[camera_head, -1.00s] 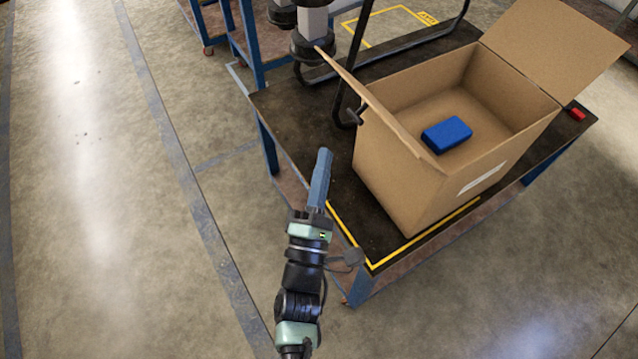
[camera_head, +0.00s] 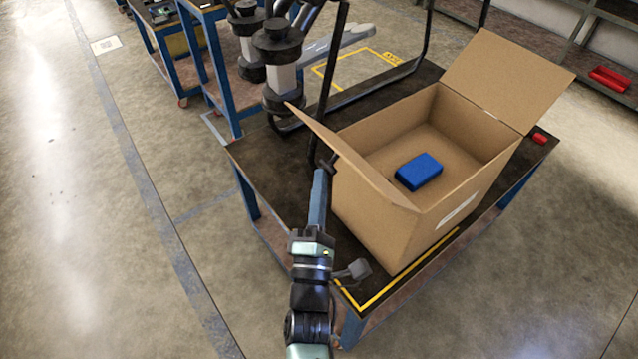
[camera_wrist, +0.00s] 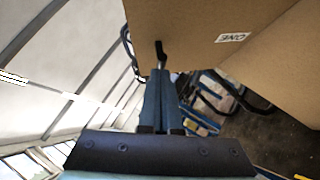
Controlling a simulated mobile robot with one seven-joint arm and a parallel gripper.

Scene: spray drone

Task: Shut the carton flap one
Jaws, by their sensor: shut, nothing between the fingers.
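The open cardboard carton (camera_head: 385,215) stands on a dark-topped table. Its left flap (camera_head: 350,150) is raised and leans outward, with a small dark handle-like piece (camera_head: 328,163) on its outer side. The far-right flap (camera_head: 505,78) also stands open. In the wrist view a "ONE" label (camera_wrist: 232,38) shows upside down on the cardboard, near a fold. My gripper (camera_head: 321,174) is shut and empty, its tips just beside the left flap's dark piece. In the wrist view the tips (camera_wrist: 160,72) are just below that piece (camera_wrist: 161,50); I cannot tell whether they touch.
A blue block (camera_head: 419,172) lies inside the carton. A dark tubular frame (camera_head: 335,75) stands behind and left of the carton. A red item (camera_head: 539,137) lies at the table's right side. Floor to the left is clear.

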